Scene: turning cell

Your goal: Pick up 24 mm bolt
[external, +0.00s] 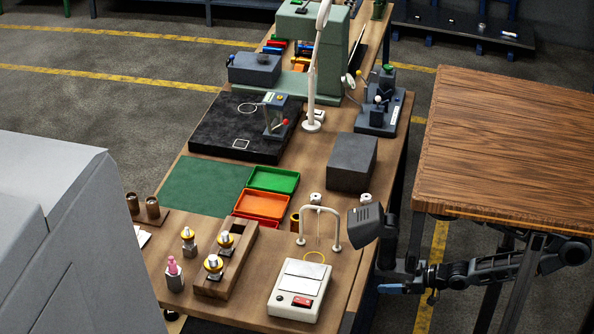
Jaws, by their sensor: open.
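Several upright metal bolt-like parts stand at the front left of the workbench. Two with yellow rings, a rear one (226,242) and a front one (213,266), sit in a wooden block (240,262). A ringed hex part (189,242) stands beside the block, and a hex part with a pink top (174,273) stands in front of that. No size marking is readable, so I cannot tell which is the 24 mm bolt. My gripper (362,228) is at the bench's right edge, right of and apart from these parts. It holds nothing visible; its fingertips are unclear.
A white scale-like device (299,290) and a white arched stand (320,212) lie between my gripper and the parts. Green (273,179) and orange (260,205) trays and a dark grey block (352,162) are behind. A brown wooden table (510,140) overhangs my arm.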

